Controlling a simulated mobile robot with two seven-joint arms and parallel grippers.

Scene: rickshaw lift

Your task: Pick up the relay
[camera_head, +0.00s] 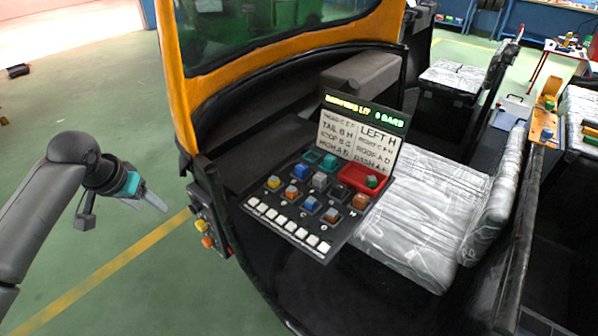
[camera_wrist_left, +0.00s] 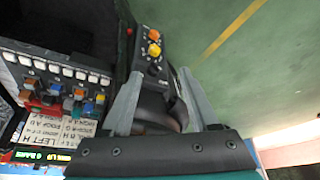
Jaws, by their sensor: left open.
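A black panel (camera_head: 256,207) carries several small coloured blocks, which look like relays; which one the task means I cannot tell. They include a yellow-topped block (camera_head: 273,182), a blue block (camera_head: 310,204) and a brown block (camera_head: 360,201). A red tray (camera_head: 352,172) at the panel's right holds a dark block with a green top (camera_head: 372,181). The panel also shows in the left wrist view (camera_wrist_left: 50,52), at the left. My left gripper (camera_head: 158,202) is open and empty, left of the panel and apart from it. My right gripper is not in view.
An upright lettered board (camera_head: 360,135) stands behind the blocks. The panel sits in an orange and black rickshaw (camera_head: 176,85) beside a silver wrapped seat (camera_head: 425,215). A side box with orange knobs (camera_head: 207,226) lies between my left gripper and the panel.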

